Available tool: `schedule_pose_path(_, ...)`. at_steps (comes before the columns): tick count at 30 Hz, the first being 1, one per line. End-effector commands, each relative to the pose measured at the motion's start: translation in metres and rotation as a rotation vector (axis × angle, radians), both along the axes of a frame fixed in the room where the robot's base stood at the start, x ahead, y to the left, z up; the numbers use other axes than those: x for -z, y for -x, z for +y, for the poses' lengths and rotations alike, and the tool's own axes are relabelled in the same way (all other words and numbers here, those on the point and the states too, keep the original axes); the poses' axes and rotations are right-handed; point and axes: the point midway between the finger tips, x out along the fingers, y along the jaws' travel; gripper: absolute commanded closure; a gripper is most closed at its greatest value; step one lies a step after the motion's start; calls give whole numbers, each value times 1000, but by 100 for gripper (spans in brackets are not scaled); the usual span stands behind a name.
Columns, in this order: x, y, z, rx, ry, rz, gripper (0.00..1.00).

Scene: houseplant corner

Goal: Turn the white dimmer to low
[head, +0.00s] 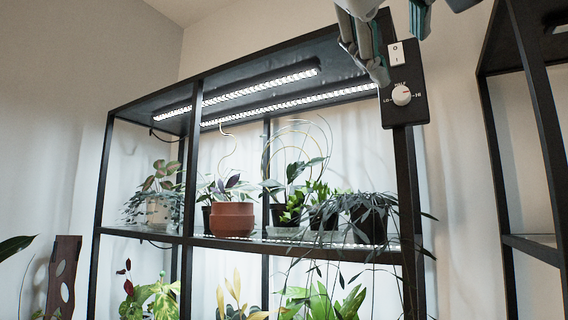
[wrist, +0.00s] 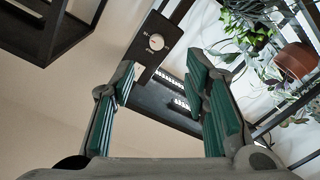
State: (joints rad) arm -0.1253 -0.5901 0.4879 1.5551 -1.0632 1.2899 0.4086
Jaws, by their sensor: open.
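The white dimmer (head: 401,95) is a round knob on a black control box (head: 416,75) at the top right post of the plant shelf. LO is marked at its left, HALF above and HI at its right; its pointer is too small to read surely. In the wrist view the dimmer (wrist: 156,41) shows beyond the fingers, between them and towards the top. My gripper (head: 398,52) is open and empty, just above the dimmer in the head view. In the wrist view my gripper (wrist: 162,68) has its two green-padded fingers wide apart, not touching the knob.
A white rocker switch (head: 396,53) sits above the knob on the same box, close to my fingers. Lit light strips (head: 290,104) hang under the shelf top. Potted plants, including a terracotta pot (head: 232,219), stand lower. A second black rack (head: 540,110) stands at the right.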

Motion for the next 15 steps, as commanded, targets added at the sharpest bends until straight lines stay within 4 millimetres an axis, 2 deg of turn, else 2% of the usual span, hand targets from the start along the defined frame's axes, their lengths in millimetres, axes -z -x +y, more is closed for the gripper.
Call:
schedule_pose_path(5,-9,1,0,1,1,-32,58)
schedule_pose_path(8,-9,-10,-6,1,1,-29,58)
schedule_pose_path(15,-8,-49,-29,2,0,-26,58)
